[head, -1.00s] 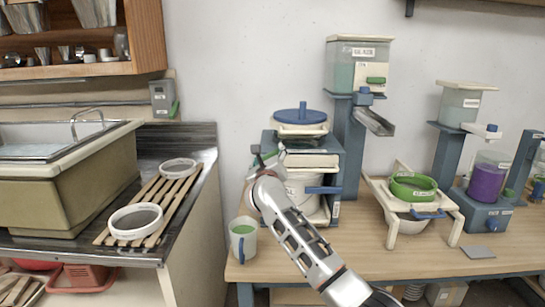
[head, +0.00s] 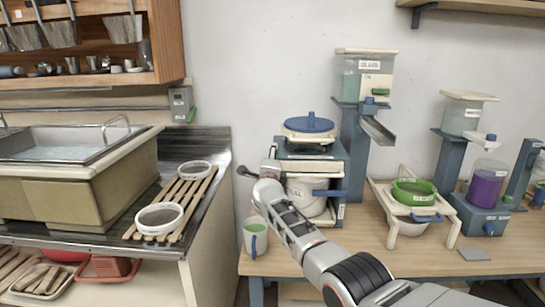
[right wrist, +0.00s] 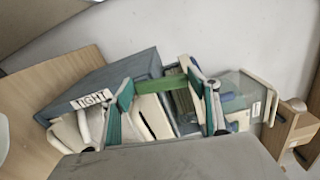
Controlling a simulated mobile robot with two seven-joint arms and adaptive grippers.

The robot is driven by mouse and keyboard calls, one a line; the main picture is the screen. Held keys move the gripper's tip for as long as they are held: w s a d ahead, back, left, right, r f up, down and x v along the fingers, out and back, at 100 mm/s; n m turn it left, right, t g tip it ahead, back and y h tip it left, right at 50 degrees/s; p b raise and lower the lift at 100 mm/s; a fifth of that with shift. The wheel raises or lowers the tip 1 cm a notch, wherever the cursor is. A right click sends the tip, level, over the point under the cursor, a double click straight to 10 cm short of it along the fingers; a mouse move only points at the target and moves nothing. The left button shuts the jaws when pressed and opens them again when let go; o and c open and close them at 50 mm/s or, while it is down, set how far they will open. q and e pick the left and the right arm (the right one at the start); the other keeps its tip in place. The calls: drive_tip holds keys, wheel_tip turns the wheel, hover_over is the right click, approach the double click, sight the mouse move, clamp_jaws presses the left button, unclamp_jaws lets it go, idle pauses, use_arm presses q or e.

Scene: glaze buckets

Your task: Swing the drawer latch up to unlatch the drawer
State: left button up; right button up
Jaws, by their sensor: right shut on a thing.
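The blue-framed drawer unit (head: 340,170) stands on the wooden bench, with a white bucket (head: 305,195) inside it and a blue-lidded pot on top. My right gripper (head: 252,172) is at its left side. In the right wrist view, my right gripper (right wrist: 161,86) is shut on a green bar (right wrist: 160,84), seemingly the drawer latch, which spans between its two finger pads. The bar's pivot cannot be made out. A blue-grey panel (right wrist: 105,82) with a partly readable label is beside the fingers. My left gripper is out of view.
A stand with a green sieve (head: 414,191) and a purple-filled dispenser (head: 486,184) are to the right. A slatted rack (head: 176,205) with two round sieves is at left.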

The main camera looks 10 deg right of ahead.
drive_tip(key=shift+a+n+p, duration=0.3)
drive_tip(key=shift+n, duration=0.5)
drive_tip(key=shift+f, duration=0.1)
drive_tip(key=o, duration=1.6)
drive_tip(key=shift+w, duration=0.1)
